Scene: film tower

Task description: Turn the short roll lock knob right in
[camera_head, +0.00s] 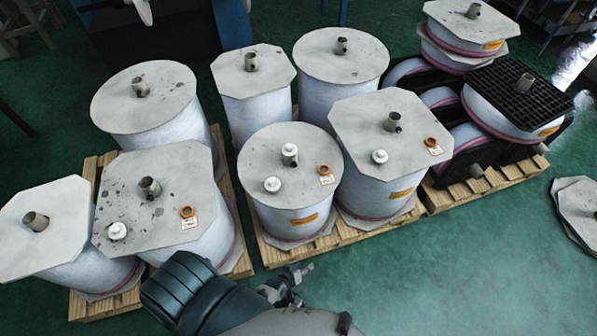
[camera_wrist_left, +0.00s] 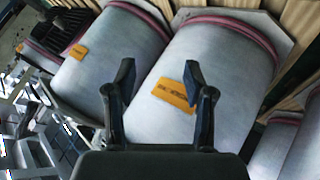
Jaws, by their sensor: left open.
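A film roll (camera_head: 290,214) with a round grey top stands in the middle, lower than its neighbours. A white knob (camera_head: 289,150) sits at its core tube and another white knob (camera_head: 272,184) on the front left of its top. An orange ring (camera_head: 324,169) with a tag lies at the right of this top. My left gripper (camera_head: 292,280) is in front of this roll, apart from it. In the left wrist view my left gripper (camera_wrist_left: 158,78) is open and empty, facing a roll side with an orange label (camera_wrist_left: 174,95). My right gripper is not in view.
A taller roll (camera_head: 390,125) stands right of the middle roll, with its own white knob (camera_head: 379,156) and orange ring (camera_head: 432,142). A roll (camera_head: 160,195) to the left has another knob (camera_head: 117,231). Wooden pallets (camera_head: 345,238) carry the rolls. Green floor (camera_head: 450,275) is clear at the front right.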

